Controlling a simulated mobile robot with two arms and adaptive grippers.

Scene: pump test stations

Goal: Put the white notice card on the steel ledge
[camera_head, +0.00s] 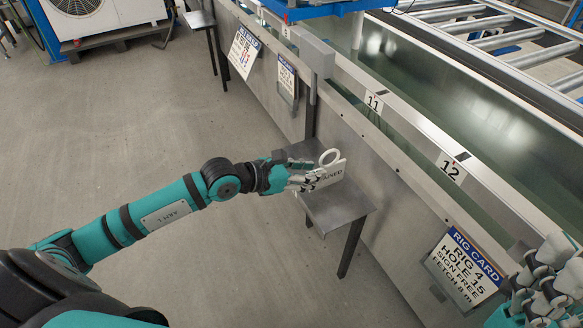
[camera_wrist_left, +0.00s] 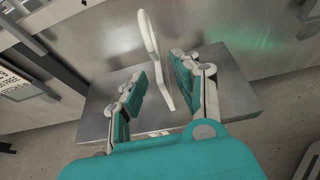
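The white notice card (camera_head: 328,176) has dark lettering and a white ring at its top. In the head view it stands upright over the steel ledge (camera_head: 345,208), a small grey shelf on legs beside the tank wall. My left gripper (camera_head: 304,180) is at the card's left side. In the left wrist view the card (camera_wrist_left: 163,80) is nearly edge-on between the spread fingers of my left gripper (camera_wrist_left: 160,90), with gaps on both sides. Its bottom edge appears to be at the ledge (camera_wrist_left: 95,120), but contact is unclear. My right gripper (camera_head: 545,285) is at the lower right; its fingertips are unclear.
A rig card (camera_head: 464,270) hangs on the tank wall to the right; more cards (camera_head: 244,52) hang farther back. Another small ledge (camera_head: 199,19) is at the back. The floor at left is clear.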

